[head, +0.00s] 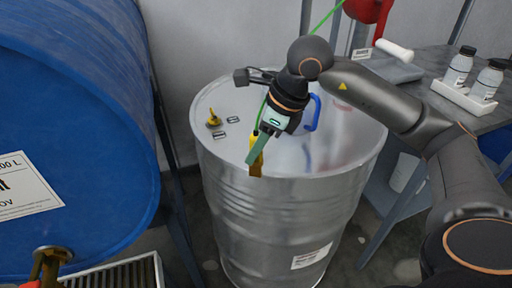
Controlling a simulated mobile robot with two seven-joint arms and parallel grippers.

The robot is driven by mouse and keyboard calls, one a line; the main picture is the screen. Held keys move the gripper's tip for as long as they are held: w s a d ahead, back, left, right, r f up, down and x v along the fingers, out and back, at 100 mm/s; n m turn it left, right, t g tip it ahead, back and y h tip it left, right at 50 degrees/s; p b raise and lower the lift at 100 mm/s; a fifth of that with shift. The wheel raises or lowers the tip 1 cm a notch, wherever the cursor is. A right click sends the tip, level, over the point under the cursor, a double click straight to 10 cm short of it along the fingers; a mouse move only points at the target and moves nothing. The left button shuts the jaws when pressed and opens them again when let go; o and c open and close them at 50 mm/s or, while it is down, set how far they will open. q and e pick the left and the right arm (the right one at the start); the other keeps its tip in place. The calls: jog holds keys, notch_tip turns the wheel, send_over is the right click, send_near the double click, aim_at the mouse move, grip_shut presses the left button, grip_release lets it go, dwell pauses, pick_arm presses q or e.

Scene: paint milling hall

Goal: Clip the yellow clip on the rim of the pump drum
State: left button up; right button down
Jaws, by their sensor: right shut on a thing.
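The pump drum (290,225) is a silver steel drum standing upright in the middle of the head view. My right gripper (256,156) reaches over it from the right and points down at the near side of the rim. It is shut on the yellow clip (256,166). The clip hangs upright in front of the near rim (310,176) and overlaps it in the picture. I cannot tell whether the clip touches the rim or is around it. The gripper fingers hide part of the clip. My left gripper is not in view.
A yellow fitting (214,119) and a blue handle (313,113) are at the drum top. A green cable (325,18) runs down behind my right wrist. A large blue drum (75,120) fills the left. A grey table (440,92) with white bottles (459,68) stands right.

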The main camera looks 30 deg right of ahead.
jog(key=shift+r+p, duration=1)
jog(key=shift+r, duration=0.45)
jog(key=shift+f, duration=0.1)
jog(key=shift+f+b, duration=0.5)
jog(key=shift+b, duration=0.1)
jog(key=shift+f, duration=0.15)
jog(key=shift+f+b, duration=1.5)
jog(key=c, duration=0.6)
grip_release()
jog(key=shift+o, duration=0.2)
